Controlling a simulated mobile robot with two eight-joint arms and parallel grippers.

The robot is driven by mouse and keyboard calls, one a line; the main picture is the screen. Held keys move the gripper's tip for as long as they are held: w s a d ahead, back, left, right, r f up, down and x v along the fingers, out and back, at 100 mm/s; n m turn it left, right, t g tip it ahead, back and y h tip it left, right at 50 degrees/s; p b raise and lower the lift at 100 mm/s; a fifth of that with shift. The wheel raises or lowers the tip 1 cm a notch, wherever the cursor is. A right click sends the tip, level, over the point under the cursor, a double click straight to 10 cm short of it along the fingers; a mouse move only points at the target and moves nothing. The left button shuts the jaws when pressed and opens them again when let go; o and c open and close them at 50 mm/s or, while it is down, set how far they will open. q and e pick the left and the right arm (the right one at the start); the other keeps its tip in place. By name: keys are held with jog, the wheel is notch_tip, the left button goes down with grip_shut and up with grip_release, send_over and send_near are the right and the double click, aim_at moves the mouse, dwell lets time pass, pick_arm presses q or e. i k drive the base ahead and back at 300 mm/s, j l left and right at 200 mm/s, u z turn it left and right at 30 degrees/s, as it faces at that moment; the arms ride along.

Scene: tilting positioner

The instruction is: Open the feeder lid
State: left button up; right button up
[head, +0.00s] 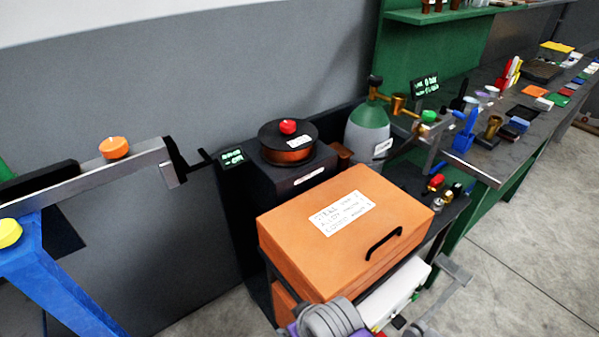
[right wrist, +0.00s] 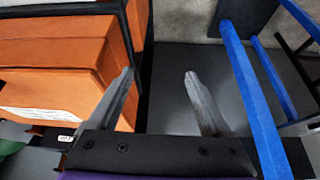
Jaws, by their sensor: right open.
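The feeder is an orange box (head: 285,255) in the lower middle of the head view. Its orange lid (head: 290,230) lies flat and closed, with a white printed label and a black bar handle (head: 384,243) near its front right edge. My right gripper (head: 440,300) is just in front of the box, to the right of and below the handle, and holds nothing. In the right wrist view its two fingers (right wrist: 158,75) are apart with a dark surface between them. Orange box surfaces (right wrist: 75,60) fill the left of that view, beside the left finger. My left gripper is not in view.
A black wire spool (head: 288,145) with a red knob stands behind the box. A green-topped gas cylinder (head: 367,132) is behind it to the right. A workbench (head: 480,165) with several small items runs right. A blue frame (head: 60,285) with a grey bar stands left.

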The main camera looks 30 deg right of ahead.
aim_at(334, 231)
jog(key=z, duration=1.55)
jog(key=l+u, duration=0.2)
jog(key=u, duration=0.65)
jog(key=l+u, duration=0.35)
jog(key=l, duration=0.15)
jog(key=k+l+u, duration=0.1)
jog(key=l+u, duration=0.25)
jog(key=l, duration=0.15)
